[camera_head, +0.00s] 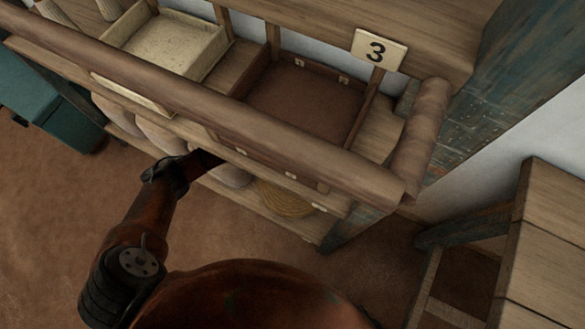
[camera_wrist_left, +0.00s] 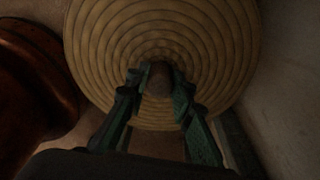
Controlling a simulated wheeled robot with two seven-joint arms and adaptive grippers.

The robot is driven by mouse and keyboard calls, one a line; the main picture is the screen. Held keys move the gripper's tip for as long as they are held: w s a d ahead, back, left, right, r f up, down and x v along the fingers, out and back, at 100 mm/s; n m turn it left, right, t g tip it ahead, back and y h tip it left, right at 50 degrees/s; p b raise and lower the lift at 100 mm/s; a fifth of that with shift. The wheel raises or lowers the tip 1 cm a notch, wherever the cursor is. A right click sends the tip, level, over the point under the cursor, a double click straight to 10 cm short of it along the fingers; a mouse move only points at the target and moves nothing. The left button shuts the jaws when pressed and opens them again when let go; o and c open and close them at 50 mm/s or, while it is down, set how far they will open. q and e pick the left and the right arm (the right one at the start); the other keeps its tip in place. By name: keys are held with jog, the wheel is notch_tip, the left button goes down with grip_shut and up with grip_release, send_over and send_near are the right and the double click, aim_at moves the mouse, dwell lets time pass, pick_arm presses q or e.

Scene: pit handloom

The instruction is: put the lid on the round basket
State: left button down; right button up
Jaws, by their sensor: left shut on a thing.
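In the left wrist view, my left gripper (camera_wrist_left: 158,88) is shut on the brown knob (camera_wrist_left: 158,76) at the middle of a round, coiled, straw-coloured lid (camera_wrist_left: 105,45). The lid fills most of the upper part of that view. In the head view my left arm reaches in under the shelf front, and its fingertips are hidden there. A round, coiled, straw-coloured thing (camera_head: 286,199) shows on the low shelf to the right of my left wrist, partly covered by the shelf above. I cannot tell whether it is the round basket or the lid. My right gripper is not in view.
A thick wooden beam (camera_head: 250,123) runs across above the low shelf. Pale rounded things (camera_head: 160,136) line the low shelf. A teal box (camera_head: 50,105) stands left, a wooden table (camera_head: 545,245) right.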

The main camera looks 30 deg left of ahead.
pick_arm(q)
jog(key=c, duration=1.6)
grip_release()
jog(key=shift+o, duration=0.4)
jog(key=o, duration=0.4)
jog(key=shift+r, duration=0.15)
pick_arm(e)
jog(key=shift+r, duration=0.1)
pick_arm(q)
jog(key=shift+r+p, duration=3.05)
jog(key=shift+r, duration=0.4)
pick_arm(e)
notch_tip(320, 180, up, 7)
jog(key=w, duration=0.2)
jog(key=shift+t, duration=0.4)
pick_arm(q)
jog(key=shift+c, duration=0.2)
